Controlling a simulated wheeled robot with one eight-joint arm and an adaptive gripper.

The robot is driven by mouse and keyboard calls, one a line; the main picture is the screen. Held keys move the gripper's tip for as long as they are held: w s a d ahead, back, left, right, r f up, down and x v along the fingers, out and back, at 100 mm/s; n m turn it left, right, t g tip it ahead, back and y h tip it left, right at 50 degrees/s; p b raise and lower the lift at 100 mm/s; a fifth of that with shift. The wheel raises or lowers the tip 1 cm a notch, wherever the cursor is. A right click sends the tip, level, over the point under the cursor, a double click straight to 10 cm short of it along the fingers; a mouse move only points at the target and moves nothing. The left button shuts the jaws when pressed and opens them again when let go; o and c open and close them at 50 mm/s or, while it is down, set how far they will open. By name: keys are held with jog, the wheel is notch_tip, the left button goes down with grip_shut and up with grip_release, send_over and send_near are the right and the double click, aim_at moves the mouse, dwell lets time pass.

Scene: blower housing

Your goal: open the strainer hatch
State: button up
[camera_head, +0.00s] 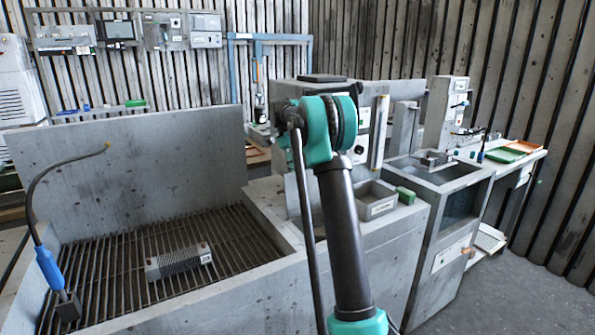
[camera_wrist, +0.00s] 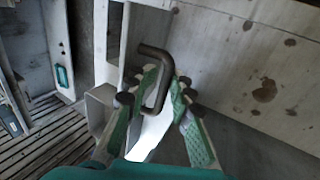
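I cannot tell whether the pads press on the bar or a small gap is left. In the head view my arm hides the gripper and the handle, so how far the hatch stands open does not show.
A grey basin with a slatted grate (camera_head: 130,275) lies at left, with a small ribbed block (camera_head: 178,261) on it. A bent hose with a blue grip (camera_head: 48,268) stands at its left edge. A grey cabinet (camera_head: 450,215) and side table (camera_head: 510,165) are at right. Floor at lower right is clear.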

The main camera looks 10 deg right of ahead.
jog(key=shift+o, duration=0.6)
jog(key=shift+s+d+r, duration=0.1)
jog(key=shift+s+r, duration=0.15)
jog(key=shift+d, duration=0.1)
jog(key=shift+r, duration=0.15)
jog(key=v, duration=1.1)
jog(key=shift+w+r, duration=0.2)
jog(key=shift+r, duration=0.05)
